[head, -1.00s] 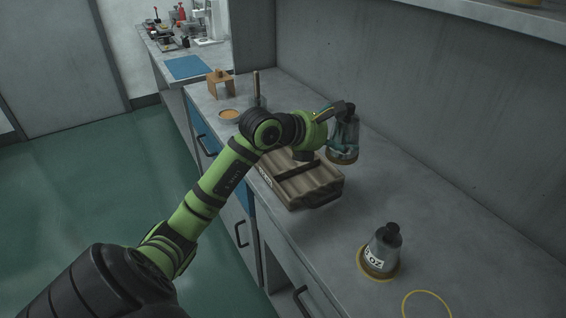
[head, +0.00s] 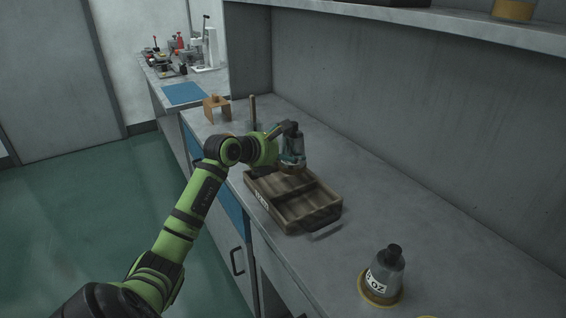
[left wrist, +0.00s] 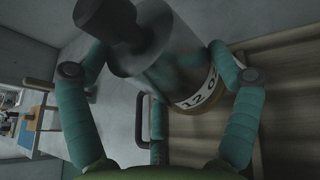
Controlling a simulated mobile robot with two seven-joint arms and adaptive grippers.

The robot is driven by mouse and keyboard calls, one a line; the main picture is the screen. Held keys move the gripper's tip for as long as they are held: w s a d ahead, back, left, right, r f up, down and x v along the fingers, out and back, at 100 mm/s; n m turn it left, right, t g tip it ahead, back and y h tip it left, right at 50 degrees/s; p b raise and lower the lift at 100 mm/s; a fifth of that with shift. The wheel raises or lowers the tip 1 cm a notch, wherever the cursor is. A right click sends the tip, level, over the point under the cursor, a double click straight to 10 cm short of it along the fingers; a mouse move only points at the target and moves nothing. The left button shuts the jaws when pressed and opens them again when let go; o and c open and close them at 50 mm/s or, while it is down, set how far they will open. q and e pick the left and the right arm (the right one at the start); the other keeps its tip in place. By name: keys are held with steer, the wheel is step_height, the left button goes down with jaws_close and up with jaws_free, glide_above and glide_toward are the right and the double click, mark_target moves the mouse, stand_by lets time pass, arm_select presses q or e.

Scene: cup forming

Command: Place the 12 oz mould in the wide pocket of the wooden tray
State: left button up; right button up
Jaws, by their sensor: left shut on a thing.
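The 12 oz mould (left wrist: 170,55) is a grey metal cup shape with a stem and a white "12 OZ" label, seen close in the left wrist view. My left gripper (head: 292,150) is shut on it, with teal fingers on both sides. In the head view the mould (head: 292,163) is held over the back part of the wooden tray (head: 327,207). The tray has compartments split by a divider and a dark handle at its near end. The fingers partly hide the mould, and I cannot tell whether it touches the tray. My right gripper is not in view.
Another mould (head: 385,272) with an "OZ" label stands on a yellow ring at the front right of the counter. A wooden stand (head: 217,106) and an upright rod (head: 252,112) are behind the tray. The counter right of the tray is clear.

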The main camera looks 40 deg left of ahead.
mark_target(279, 163)
arm_select(q)
steer(key=shift+s+a+f, duration=0.1)
steer(key=shift+a+f, duration=0.1)
steer(key=shift+a, duration=0.3)
step_height(279, 163, down, 4)
steer(key=shift+r, duration=0.1)
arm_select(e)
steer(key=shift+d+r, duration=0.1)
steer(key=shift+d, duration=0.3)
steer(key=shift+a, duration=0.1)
arm_select(q)
steer(key=o, duration=1.4)
steer(key=shift+f, duration=0.3)
steer(key=shift+d, duration=0.1)
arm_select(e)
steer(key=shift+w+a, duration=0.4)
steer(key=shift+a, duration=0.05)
